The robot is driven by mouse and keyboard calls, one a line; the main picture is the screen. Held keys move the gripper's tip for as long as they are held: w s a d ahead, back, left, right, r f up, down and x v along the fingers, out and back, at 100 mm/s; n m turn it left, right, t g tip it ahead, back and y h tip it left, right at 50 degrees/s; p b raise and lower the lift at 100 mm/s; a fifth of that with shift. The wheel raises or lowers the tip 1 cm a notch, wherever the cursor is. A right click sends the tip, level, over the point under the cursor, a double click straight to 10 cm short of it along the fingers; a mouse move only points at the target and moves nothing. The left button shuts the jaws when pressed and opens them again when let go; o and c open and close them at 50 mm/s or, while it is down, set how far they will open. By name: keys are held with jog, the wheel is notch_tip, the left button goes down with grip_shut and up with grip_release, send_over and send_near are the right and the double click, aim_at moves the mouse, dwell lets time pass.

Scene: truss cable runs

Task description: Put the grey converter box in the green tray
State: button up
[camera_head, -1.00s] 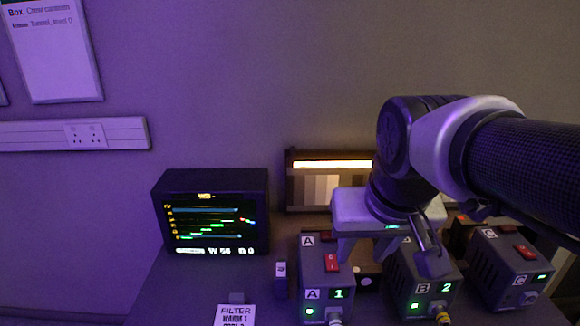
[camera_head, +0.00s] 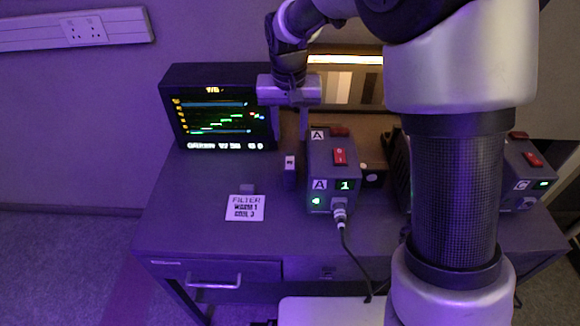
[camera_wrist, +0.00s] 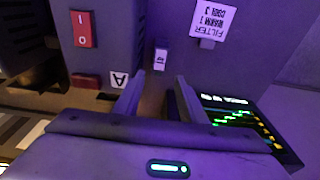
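A grey box with a red switch and labels A and 1 (camera_head: 330,180) stands on the desk; it also shows in the wrist view (camera_wrist: 98,45). A similar grey box marked C (camera_head: 522,180) is at the right, partly behind my arm. Which box is the converter cannot be told. A small upright grey block with a white label (camera_head: 290,175) stands left of box A; it shows in the wrist view (camera_wrist: 160,62). My gripper (camera_head: 290,135) points down behind these, between the monitor and box A. Its fingers (camera_wrist: 158,95) are apart and empty. No green tray is in view.
A monitor (camera_head: 215,112) stands at the back left of the desk. A lit grey-scale chart (camera_head: 345,80) is behind. A FILTER card (camera_head: 245,208) and small block lie in front. A cable (camera_head: 350,255) hangs from box A. The desk's front left is clear.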

aim_at(290, 161)
jog(key=f, duration=0.4)
jog(key=w+f, duration=0.1)
jog(key=f, duration=0.3)
jog(key=f+b, duration=0.1)
jog(key=f, duration=0.3)
jog(key=shift+w, duration=0.4)
jog(key=shift+r, duration=0.1)
grip_shut()
